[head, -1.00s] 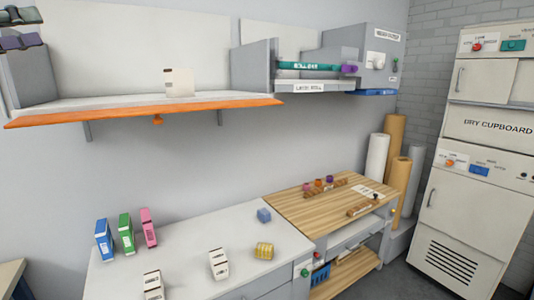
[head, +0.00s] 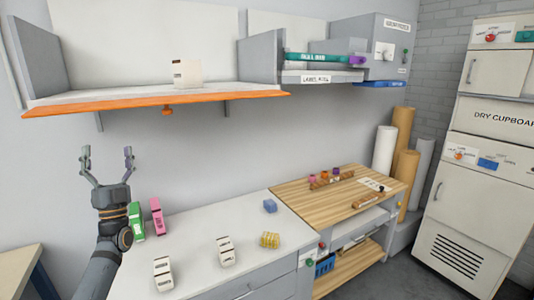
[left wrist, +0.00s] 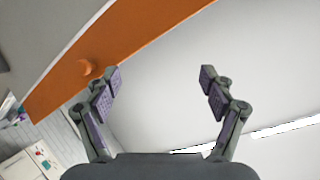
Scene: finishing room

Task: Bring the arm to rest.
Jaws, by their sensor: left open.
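My left gripper (head: 107,162) is open and empty in the head view. It points up in front of the wall, above the left end of the white counter and below the orange-edged shelf. In the left wrist view its two fingers (left wrist: 160,85) stand wide apart with nothing between them. The orange shelf edge (left wrist: 130,45) runs behind the left finger there. My right gripper is not in view.
A pink box (head: 157,216) and a green box (head: 137,222) stand beside my left arm. The shelf (head: 150,101) holds one pale box (head: 187,73).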

